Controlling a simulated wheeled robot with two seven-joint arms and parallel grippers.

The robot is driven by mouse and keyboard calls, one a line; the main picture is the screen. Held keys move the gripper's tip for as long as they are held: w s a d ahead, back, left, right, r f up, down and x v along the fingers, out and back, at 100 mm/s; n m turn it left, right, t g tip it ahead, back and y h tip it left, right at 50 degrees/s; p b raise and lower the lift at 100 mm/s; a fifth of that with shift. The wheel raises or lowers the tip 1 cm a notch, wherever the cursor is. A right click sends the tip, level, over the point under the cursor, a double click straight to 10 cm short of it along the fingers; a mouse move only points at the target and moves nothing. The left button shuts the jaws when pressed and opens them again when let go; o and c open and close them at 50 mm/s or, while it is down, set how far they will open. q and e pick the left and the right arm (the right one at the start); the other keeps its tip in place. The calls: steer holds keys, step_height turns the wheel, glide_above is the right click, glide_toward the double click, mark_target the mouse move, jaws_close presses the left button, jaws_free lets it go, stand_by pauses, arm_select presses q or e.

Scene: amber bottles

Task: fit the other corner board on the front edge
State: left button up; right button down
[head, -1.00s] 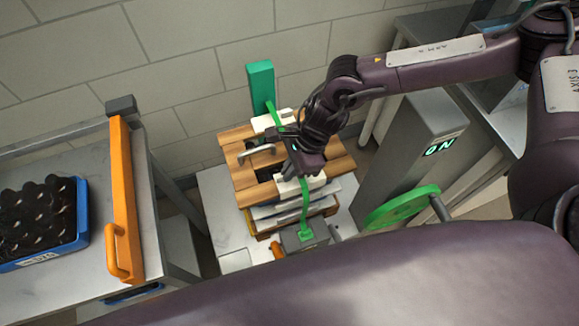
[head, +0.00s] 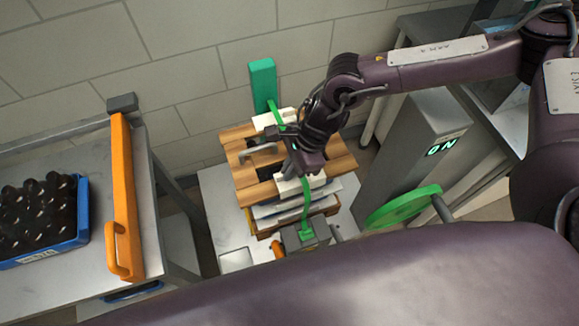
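A stack with a wooden slatted top (head: 240,177) stands on a pale base. One white corner board (head: 265,121) sits on its back edge. The other white corner board (head: 287,188) is at the front edge, under my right gripper (head: 292,173). A green strap (head: 306,205) passes over the stack and runs down its front to a grey buckle block (head: 300,238). My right gripper points down at the front board, close to or touching it. Its fingertips are partly hidden by the wrist, so its grip is unclear. My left gripper is out of view.
A green post (head: 263,85) rises behind the stack. A grey pillar with a lit "ON" sign (head: 440,146) and a green wheel (head: 403,207) stand to the right. On the left, a table with an orange bar (head: 124,200) holds a blue crate (head: 82,225) of dark bottles.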

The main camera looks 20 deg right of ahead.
steer(key=shift+f+b, duration=0.8)
steer(key=shift+f, duration=0.15)
steer(key=c, duration=1.5)
jaws_free()
steer(key=shift+c, duration=0.2)
steer(key=shift+r, duration=0.1)
steer(key=shift+r+p, duration=2.25)
steer(key=shift+r, duration=1.25)
steer(key=shift+f, duration=0.1)
